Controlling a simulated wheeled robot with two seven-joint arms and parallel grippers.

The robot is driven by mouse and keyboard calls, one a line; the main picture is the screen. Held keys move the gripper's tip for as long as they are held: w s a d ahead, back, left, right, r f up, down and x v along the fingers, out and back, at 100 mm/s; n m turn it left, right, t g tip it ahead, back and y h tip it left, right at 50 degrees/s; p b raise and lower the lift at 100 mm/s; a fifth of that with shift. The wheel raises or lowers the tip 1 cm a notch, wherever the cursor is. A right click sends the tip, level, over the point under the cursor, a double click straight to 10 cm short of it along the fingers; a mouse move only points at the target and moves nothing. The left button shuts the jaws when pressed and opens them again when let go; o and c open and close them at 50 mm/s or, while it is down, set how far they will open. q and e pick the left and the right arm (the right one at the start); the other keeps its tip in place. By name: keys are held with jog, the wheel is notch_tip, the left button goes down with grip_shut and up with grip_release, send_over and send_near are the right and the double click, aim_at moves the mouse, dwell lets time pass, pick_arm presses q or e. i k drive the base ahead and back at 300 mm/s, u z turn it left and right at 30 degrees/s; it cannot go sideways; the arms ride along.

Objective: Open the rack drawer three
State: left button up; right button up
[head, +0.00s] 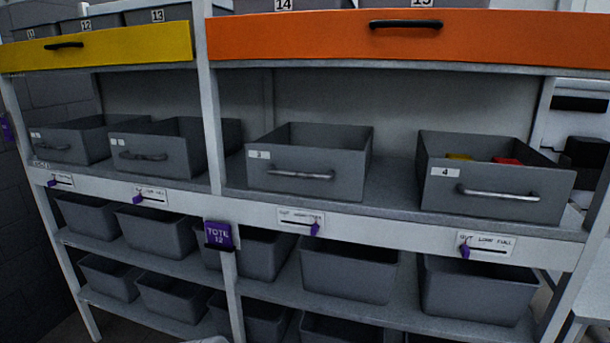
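The rack (217,130) fills the head view. Neither of my grippers shows in this view, so nothing is seen touching the handle.
Drawer four (497,205), with yellow and red items inside, stands to the right. Two darker-handled bins (157,155) stand left of the post. Yellow (130,49) and orange (470,42) fronts run above. Several grey bins (350,270) and a purple tote tag (218,235) are below.

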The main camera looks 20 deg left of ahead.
aim_at(329, 161)
jog(key=z, duration=0.1)
jog(key=k, duration=1)
jog(key=u, duration=1.4)
jog(key=i, duration=0.8)
jog(key=z, duration=0.5)
jog(key=i, duration=0.8)
jog(key=z, duration=0.8)
